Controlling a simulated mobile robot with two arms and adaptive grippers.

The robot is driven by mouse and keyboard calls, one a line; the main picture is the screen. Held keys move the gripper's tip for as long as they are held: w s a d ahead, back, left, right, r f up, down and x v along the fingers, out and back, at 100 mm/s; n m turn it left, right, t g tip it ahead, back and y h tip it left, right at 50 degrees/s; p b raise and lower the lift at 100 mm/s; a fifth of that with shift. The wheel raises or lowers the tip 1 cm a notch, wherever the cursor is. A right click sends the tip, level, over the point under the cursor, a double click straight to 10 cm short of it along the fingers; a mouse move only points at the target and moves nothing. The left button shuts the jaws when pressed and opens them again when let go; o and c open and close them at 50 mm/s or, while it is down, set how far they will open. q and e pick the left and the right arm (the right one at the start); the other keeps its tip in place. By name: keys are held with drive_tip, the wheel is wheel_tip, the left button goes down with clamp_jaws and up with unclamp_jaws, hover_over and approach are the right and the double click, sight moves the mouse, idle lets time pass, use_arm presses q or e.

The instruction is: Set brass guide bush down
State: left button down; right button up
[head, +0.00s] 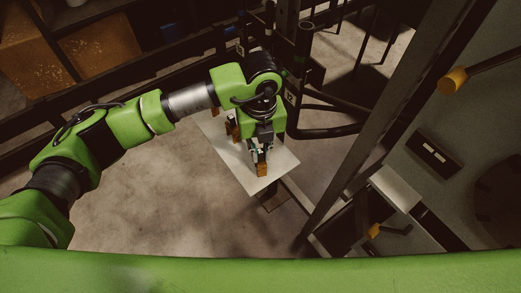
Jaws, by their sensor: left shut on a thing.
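My left arm comes in from the left and reaches over a small white table top (281,166). My left gripper (260,161) points down at the table's near part and is shut on the brass guide bush (261,171), a small orange-brown piece. Whether the bush touches the table top or hangs just above it, I cannot tell. The gripper and wrist hide part of the table. My right gripper is not in view.
Another small brown piece (232,127) stands farther back on the table, partly hidden by my arm. Dark metal rails and posts (335,131) stand right of the table. A grey machine with orange-knobbed levers (453,81) is at the right. Brown boxes (100,48) sit at the back left.

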use_arm(q)
drive_tip(key=c, duration=2)
unclamp_jaws()
drive_tip(key=shift+c, duration=0.2)
drive_tip(key=shift+r+p, duration=0.25)
drive_tip(key=shift+p, duration=0.05)
drive_tip(key=shift+r, duration=0.35)
wheel_tip(320, 180, up, 11)
drive_tip(key=b, duration=0.2)
